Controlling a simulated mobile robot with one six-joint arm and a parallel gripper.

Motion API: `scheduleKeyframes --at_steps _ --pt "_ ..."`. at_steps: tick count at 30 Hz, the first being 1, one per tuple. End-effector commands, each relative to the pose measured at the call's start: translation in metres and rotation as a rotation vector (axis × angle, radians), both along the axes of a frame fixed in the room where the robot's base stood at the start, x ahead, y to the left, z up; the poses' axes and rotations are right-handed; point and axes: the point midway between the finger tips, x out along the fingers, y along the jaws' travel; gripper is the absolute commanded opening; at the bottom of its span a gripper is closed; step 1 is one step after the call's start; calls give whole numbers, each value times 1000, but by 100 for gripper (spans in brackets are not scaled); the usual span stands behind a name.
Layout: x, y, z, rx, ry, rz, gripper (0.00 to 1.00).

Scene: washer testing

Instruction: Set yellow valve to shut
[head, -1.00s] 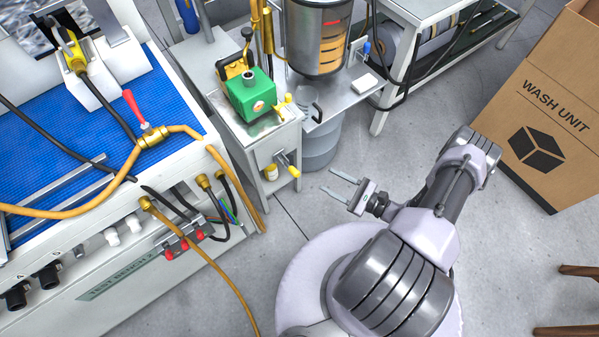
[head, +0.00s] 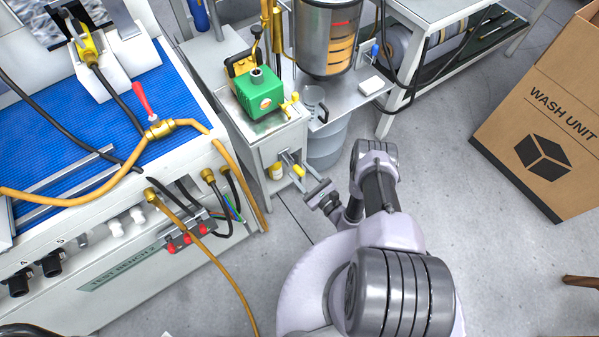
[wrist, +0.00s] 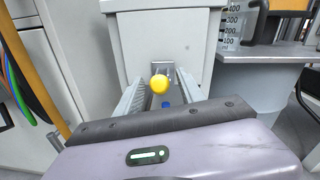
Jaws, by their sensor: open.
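The yellow valve handle (head: 299,171) is on the front of the small white cabinet (head: 290,140). In the wrist view its rounded yellow end (wrist: 159,84) shows in front of a metal plate on the panel. My gripper (head: 291,164) is open and has its fingers toward the cabinet front. In the wrist view my gripper (wrist: 161,78) has one finger to each side of the yellow end, with a visible gap on both sides. The yellow end hides most of the valve body, so I cannot tell how the valve is turned.
A green pump (head: 258,95) with a small yellow fitting (head: 291,101) stands on the cabinet. The test bench (head: 120,270) with hoses is at left.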

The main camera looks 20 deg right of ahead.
Motion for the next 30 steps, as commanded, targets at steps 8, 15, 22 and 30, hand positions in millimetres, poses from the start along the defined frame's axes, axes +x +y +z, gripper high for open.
scheduleKeyframes --at_steps 8,15,22,30 --pt "9 4 1 0 0 0 46" --pt "9 4 1 0 0 0 20" --pt "9 4 1 0 1 1 0" --pt "9 4 0 0 1 1 0"
